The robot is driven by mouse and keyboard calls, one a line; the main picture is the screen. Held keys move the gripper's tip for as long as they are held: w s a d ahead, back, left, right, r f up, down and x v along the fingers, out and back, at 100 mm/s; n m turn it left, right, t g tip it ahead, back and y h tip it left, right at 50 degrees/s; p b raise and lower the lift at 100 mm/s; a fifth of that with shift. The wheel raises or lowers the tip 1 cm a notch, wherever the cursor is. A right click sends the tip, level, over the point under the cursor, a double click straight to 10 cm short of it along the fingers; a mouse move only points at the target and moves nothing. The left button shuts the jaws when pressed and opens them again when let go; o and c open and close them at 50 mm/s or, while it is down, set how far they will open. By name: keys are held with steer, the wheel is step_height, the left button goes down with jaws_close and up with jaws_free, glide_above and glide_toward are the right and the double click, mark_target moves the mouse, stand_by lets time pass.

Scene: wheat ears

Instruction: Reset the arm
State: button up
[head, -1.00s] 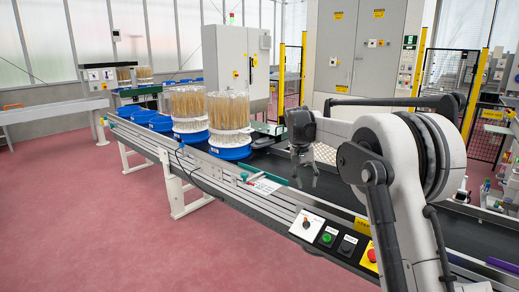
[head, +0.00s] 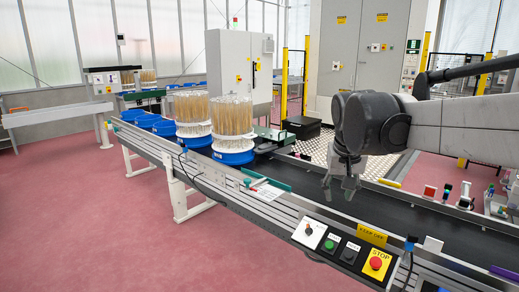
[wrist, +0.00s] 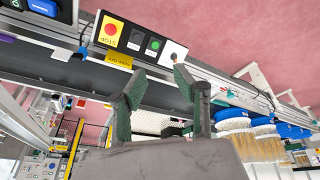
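My gripper (head: 341,186) hangs over the dark conveyor belt (head: 300,177) in the head view, to the right of the wheat containers. In the wrist view my gripper (wrist: 160,100) shows two green-padded fingers spread apart with nothing between them. Two clear containers of wheat ears, a nearer one (head: 231,115) and a farther one (head: 191,107), stand upright in blue bases on the conveyor. They also show at the right of the wrist view (wrist: 237,143). The gripper is apart from them.
A control panel with a red stop button (head: 376,263) sits on the conveyor's near edge. Empty blue holders (head: 147,121) stand farther along the line. Grey cabinets (head: 239,72) and yellow posts (head: 306,75) stand behind. The red floor (head: 90,220) at left is clear.

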steer(key=s+f+t, duration=0.1)
steer(key=s+f, duration=0.3)
steer(key=s, duration=0.7)
steer(key=s+f+n+t+p, duration=0.1)
steer(key=s+f, duration=0.3)
steer(key=s, duration=0.8)
steer(key=shift+s+f+t+y, duration=0.2)
steer(key=shift+t+y, duration=0.2)
steer(key=shift+t, duration=0.3)
steer(key=shift+o, duration=0.3)
